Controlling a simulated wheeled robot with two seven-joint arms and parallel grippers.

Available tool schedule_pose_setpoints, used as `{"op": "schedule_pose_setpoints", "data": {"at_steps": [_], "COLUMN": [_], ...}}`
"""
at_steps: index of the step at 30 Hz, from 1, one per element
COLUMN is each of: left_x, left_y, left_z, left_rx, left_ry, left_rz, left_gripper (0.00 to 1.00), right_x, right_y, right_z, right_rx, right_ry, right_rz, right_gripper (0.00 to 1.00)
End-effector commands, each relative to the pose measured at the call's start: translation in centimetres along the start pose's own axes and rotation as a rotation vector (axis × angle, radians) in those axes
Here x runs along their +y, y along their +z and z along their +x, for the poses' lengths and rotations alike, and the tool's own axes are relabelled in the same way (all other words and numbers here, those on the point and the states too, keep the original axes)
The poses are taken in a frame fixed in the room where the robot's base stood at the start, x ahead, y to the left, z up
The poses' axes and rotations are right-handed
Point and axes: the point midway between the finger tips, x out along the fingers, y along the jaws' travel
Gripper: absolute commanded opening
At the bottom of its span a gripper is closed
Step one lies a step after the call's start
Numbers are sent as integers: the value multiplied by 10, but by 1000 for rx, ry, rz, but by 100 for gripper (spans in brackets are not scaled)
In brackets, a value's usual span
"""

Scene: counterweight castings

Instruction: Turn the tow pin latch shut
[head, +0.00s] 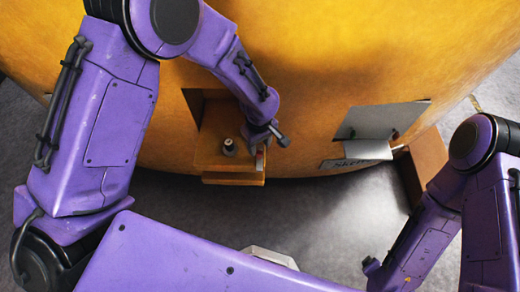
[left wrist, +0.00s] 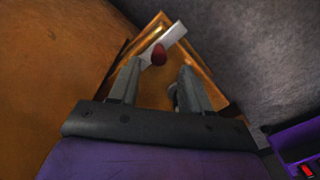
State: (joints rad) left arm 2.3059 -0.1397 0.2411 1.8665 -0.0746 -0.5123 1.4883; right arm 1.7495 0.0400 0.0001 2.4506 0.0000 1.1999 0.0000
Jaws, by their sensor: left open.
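The tow pin latch shows in the left wrist view as a pale bar (left wrist: 165,43) with a dark red knob (left wrist: 159,54), lying slantwise across the orange pocket. In the head view a small red and white part of the latch (head: 260,158) shows at the pocket's right side. A grey pin (head: 229,147) stands upright in the pocket; it is mostly hidden by a finger in the wrist view. My left gripper (left wrist: 156,74) is open, its fingers pointing into the pocket, with the knob ahead between the fingertips. I cannot tell whether they touch.
The large orange casting (head: 330,60) curves around the pocket, whose front ledge (head: 233,180) juts out. To the right, a grey plate (head: 380,121) sticks out above a lettered plate (head: 350,161). A brown box (head: 424,165) stands beside it. Grey floor (head: 310,215) lies clear in front.

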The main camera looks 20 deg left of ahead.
Motion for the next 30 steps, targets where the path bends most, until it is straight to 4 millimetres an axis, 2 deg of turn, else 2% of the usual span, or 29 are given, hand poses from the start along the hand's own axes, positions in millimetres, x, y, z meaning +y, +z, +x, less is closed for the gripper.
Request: {"op": "schedule_pose_setpoints", "data": {"at_steps": [3, 7, 11, 17, 18, 22, 23, 30], "left_x": [-1, 0, -1, 0, 0, 0, 0, -2], "left_y": [0, 0, 0, 0, 0, 0, 0, -1], "left_z": [26, 46, 54, 55, 55, 55, 55, 54], "left_rx": [-2, -1, -1, 0, 0, 0, 0, 0], "left_ry": [-3, -1, 0, 1, 1, 1, 1, 1], "left_rz": [1, 1, 1, 1, 1, 1, 1, 4], "left_gripper": [48, 48, 48, 48, 45, 2, 0, 0], "right_x": [0, 0, 0, 0, 0, 0, 0, 0], "right_y": [-1, -2, -2, -2, -2, -2, -2, -2], "right_z": [-2, -3, -3, -3, -3, -3, -3, -4], "right_rx": [1, 1, 1, 1, 1, 1, 1, 1], "right_ry": [0, 0, 0, 0, 0, 0, 0, -1], "right_rz": [0, 0, 0, 0, 0, 0, 0, 0], "right_gripper": [83, 83, 83, 83, 83, 83, 83, 83]}}
